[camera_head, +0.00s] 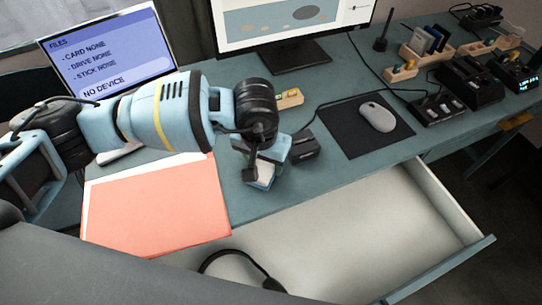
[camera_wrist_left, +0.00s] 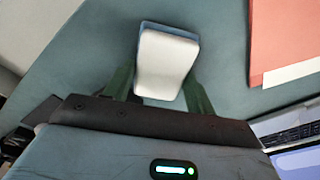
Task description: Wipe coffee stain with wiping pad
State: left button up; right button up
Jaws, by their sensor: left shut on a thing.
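My left gripper (camera_head: 266,165) reaches over the desk from the left and is shut on the wiping pad (camera_head: 263,176), a small block with a white face and blue edge. In the left wrist view the pad (camera_wrist_left: 167,62) sits between the two green fingers, its white face toward the camera. The pad is near the desk's front edge, just right of the red folder. Whether it touches the desktop is unclear. No coffee stain can be made out; the arm and pad hide part of the desk. My right gripper is out of view.
A red folder (camera_head: 155,210) lies left of the pad. An open drawer (camera_head: 350,235) with a black curved object (camera_head: 240,258) juts out in front. A mouse (camera_head: 377,117) on a black mat (camera_head: 345,130), a laptop (camera_head: 112,55) and a monitor (camera_head: 300,58) stand around.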

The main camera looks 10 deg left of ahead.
pick_arm(q)
jog(key=shift+s+a, duration=0.2)
jog(key=shift+a, duration=0.2)
jog(key=shift+f, duration=0.1)
jog(key=shift+s+a+f, duration=0.1)
jog(key=shift+s+a, duration=0.45)
jog(key=shift+a, duration=0.3)
jog(key=shift+s+a, duration=0.55)
jog(key=shift+a, duration=0.25)
jog(key=shift+f, duration=0.15)
jog(key=shift+f, duration=0.1)
jog(key=shift+w+d+b, duration=0.35)
jog(key=shift+w+d, duration=0.2)
jog(key=shift+d, duration=0.25)
jog(key=shift+w+d+b, duration=0.35)
jog(key=shift+w+d, duration=0.15)
jog(key=shift+d, duration=0.3)
jog(key=shift+w+d, duration=0.1)
